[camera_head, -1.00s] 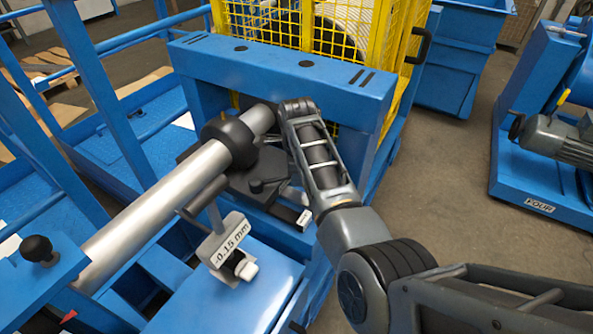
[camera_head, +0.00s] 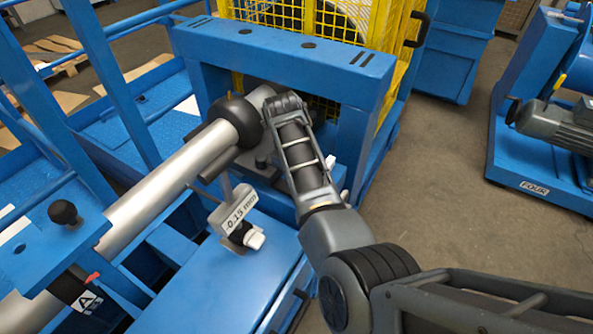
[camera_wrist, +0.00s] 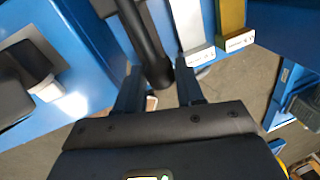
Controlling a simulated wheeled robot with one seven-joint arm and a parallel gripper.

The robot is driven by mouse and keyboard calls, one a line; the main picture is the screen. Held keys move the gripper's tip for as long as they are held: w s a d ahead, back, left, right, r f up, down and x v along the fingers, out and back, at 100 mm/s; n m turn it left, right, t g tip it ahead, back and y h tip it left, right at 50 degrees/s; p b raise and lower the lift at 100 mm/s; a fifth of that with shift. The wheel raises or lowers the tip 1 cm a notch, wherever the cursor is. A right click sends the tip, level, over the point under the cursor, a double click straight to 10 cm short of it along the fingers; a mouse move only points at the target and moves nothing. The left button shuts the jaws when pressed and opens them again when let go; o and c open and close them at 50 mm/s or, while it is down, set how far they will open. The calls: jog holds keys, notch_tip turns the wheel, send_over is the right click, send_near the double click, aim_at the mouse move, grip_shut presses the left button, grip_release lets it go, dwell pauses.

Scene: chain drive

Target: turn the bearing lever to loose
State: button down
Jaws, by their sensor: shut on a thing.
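In the wrist view a dark round bar (camera_wrist: 146,42), which looks like the bearing lever, runs down from the top edge. Its end lies between the two fingers of my gripper (camera_wrist: 160,88), which is shut on it. In the head view my forearm hides the gripper and the lever's held end. A dark rounded housing (camera_head: 243,116) sits around the silver shaft (camera_head: 170,178), left of my arm. I cannot read the lever's loose or tight position.
A dial stand with a "-0.15 mm" sign (camera_head: 234,209) stands left of my forearm. A blue crossbeam (camera_head: 285,45) and yellow mesh guard (camera_head: 300,15) are behind. A silver bar (camera_wrist: 190,25) and a yellow bar (camera_wrist: 231,22) lie right of the lever. Open floor (camera_head: 450,170) is at right.

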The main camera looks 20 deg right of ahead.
jog(key=shift+s+a+m, duration=0.15)
jog(key=shift+a+m, duration=0.05)
jog(key=shift+m, duration=0.1)
jog(key=shift+a, duration=0.1)
jog(key=c, duration=0.7)
grip_release()
jog(key=r, duration=0.2)
jog(key=a+r, duration=0.1)
jog(key=r, duration=0.4)
jog(key=shift+s+a+r, duration=0.15)
jog(key=shift+s+r, duration=0.15)
jog(key=shift+r, duration=0.05)
